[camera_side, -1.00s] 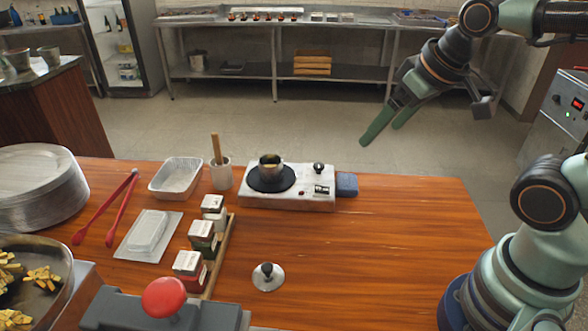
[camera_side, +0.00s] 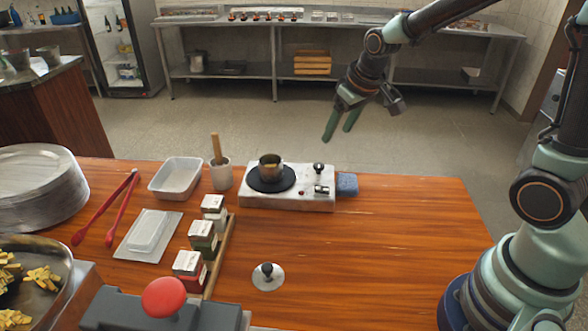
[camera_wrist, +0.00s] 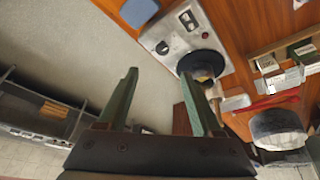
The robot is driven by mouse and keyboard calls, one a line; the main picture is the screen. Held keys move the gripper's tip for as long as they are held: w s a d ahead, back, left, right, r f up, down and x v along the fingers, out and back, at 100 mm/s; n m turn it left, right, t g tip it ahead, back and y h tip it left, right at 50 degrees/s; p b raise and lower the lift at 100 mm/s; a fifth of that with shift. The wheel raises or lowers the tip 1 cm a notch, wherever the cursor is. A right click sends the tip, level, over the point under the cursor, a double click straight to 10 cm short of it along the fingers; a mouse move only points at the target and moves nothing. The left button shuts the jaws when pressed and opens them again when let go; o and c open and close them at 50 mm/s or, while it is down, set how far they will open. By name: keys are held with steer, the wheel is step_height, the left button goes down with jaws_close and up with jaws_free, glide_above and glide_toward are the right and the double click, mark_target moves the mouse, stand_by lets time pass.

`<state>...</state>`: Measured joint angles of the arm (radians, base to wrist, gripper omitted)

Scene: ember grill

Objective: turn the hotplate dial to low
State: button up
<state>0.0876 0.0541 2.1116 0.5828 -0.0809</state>
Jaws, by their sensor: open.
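The hotplate (camera_side: 287,203) is a pale box on the wooden table, with a round black burner at its left. Its black dial (camera_side: 319,168) sits at the back right of its top; I cannot read its setting. In the wrist view the hotplate (camera_wrist: 177,29) is at the top, with the dial (camera_wrist: 162,47) a little beyond the fingertips. My gripper (camera_side: 338,134) is open and empty, its green fingers pointing down, above and behind the dial and apart from it. It also shows in the wrist view (camera_wrist: 158,74).
A small pot (camera_side: 270,167) stands on the burner. A blue cloth or sponge (camera_side: 347,184) lies against the hotplate's right side. A cup with a wooden handle (camera_side: 221,176) stands to its left. A knobbed lid (camera_side: 268,277) lies in front. The table's right side is clear.

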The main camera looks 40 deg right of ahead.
mark_target(320, 165)
steer(key=x, duration=1.2)
steer(key=shift+a+f, duration=0.2)
jaws_close()
